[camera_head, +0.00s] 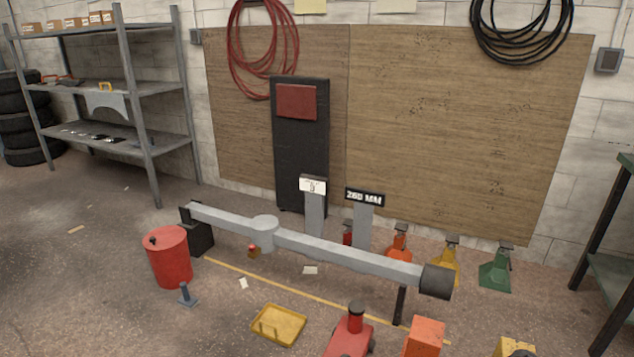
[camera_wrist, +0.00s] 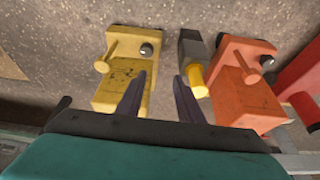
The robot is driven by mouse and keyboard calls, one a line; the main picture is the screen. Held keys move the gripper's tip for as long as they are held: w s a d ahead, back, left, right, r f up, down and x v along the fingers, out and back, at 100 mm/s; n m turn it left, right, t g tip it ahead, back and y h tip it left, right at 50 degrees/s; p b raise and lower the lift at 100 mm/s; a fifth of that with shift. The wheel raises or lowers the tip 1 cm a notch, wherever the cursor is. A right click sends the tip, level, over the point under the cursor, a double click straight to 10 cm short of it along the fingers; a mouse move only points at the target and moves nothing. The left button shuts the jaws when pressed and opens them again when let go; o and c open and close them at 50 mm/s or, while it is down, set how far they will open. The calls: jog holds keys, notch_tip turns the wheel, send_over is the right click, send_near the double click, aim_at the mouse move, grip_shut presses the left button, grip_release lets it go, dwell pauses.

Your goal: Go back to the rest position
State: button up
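My gripper (camera_wrist: 159,78) shows in the wrist view with its two dark fingers apart. Only grey floor shows between the fingertips, so it is open and empty. The left finger overlaps a yellow block-like unit (camera_wrist: 118,92) in the picture. A dark grey piece with a yellow tip (camera_wrist: 194,75) appears just right of the right finger. An orange unit (camera_wrist: 245,98) lies farther right. I cannot tell how far the fingers are above these things. My gripper does not show in the head view.
In the head view, a long grey beam (camera_head: 345,253) spans the middle. A red drum (camera_head: 169,260), yellow tray (camera_head: 279,326), red jack (camera_head: 348,340), orange unit (camera_head: 425,339) and yellow unit (camera_head: 514,348) stand around it. A green stand (camera_head: 495,272) is at right. Shelving (camera_head: 130,88) is at left.

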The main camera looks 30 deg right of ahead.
jog(key=w+a+r+n+y+p, duration=0.2)
jog(key=w+a+n+p, duration=0.3)
jog(key=w+a, duration=1.1)
jog(key=w+a+r+n+y+p, duration=0.1)
jog(key=w+a+p, duration=0.25)
jog(key=a, duration=0.65)
jog(key=w+a+n+y+p, duration=0.1)
jog(key=w+a+n+p, duration=0.2)
jog(key=a, duration=0.6)
jog(key=s+a+r+n+g+p, duration=0.1)
jog(key=s+a+g+p, duration=0.15)
jog(key=a, duration=0.85)
jog(key=s+a+r+n+g+p, duration=0.15)
jog(key=a+p, duration=0.25)
jog(key=a, duration=0.7)
jog(key=s+a+r+g+p, duration=0.1)
jog(key=s+a+r+g, duration=0.1)
jog(key=s, duration=0.5)
jog(key=s+a+r+m+g+p, duration=0.1)
jog(key=s+a+r+g, duration=0.1)
jog(key=s, duration=0.6)
jog(key=shift+a+r+h+p, duration=0.3)
jog(key=shift+a+r+p, duration=0.05)
jog(key=shift+a+r, duration=0.3)
